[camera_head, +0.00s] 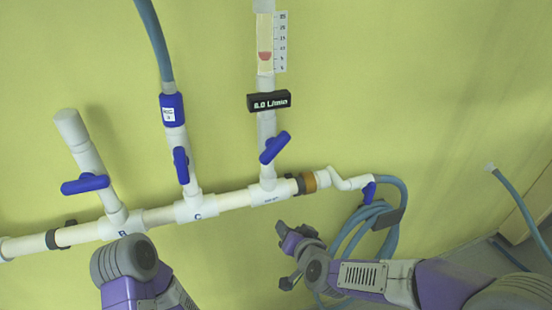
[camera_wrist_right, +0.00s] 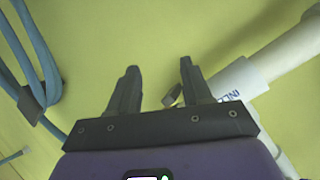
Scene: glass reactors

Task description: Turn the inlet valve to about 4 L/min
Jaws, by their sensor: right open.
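The inlet valve's blue handle (camera_head: 275,147) sits tilted, up to the right, on the upright white pipe above the tee labelled inlet (camera_head: 269,196). Part of that label (camera_wrist_right: 217,88) also shows in the right wrist view. The black display (camera_head: 269,101) above the handle appears to read 6.0 L/min. The flow tube above it holds a red float (camera_head: 265,56) beside a scale. My right gripper (camera_head: 281,256) is open and empty, below the tee and apart from the handle; its two spread fingers show in the wrist view (camera_wrist_right: 158,66). My left gripper is not visible; only part of its arm shows.
Blue handles of valve B (camera_head: 85,184) and valve C (camera_head: 181,165) stand to the left on the same white pipe (camera_head: 165,215). A coiled blue hose (camera_head: 393,204) hangs at the right, near my right arm. The wall below the pipe is mostly clear.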

